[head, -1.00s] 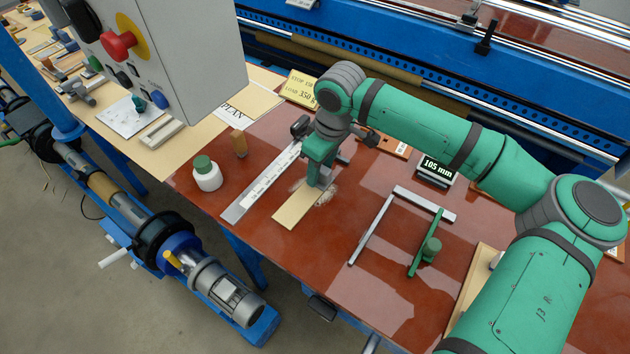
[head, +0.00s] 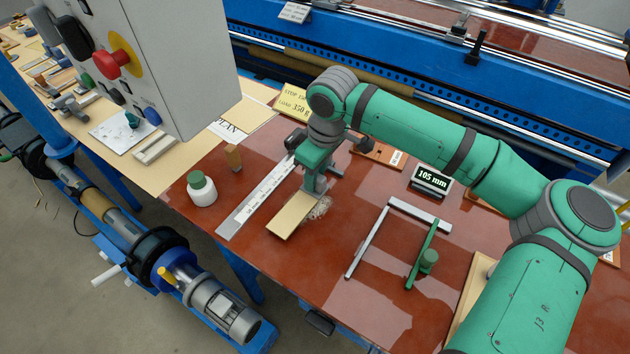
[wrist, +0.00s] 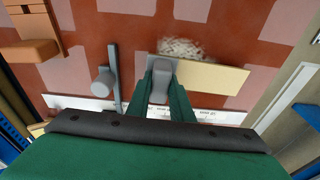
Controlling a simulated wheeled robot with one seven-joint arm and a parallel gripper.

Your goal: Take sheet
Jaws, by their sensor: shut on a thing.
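A thin cream sheet (head: 290,219) shows in the head view below my gripper (head: 315,190), near the middle of the red-brown table. In the wrist view the sheet (wrist: 215,78) reaches out to the right from between the fingers of my gripper (wrist: 162,72). My gripper is shut on one end of the sheet, and the fingers cover that end. The sheet seems slightly raised and tilted off the table, but the gap beneath it is hard to judge.
A steel ruler (head: 254,200) lies left of the sheet, with a white jar (head: 201,190) beyond it. A 105 mm display (head: 431,180) stands behind. A grey control box (head: 185,60) hangs at upper left.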

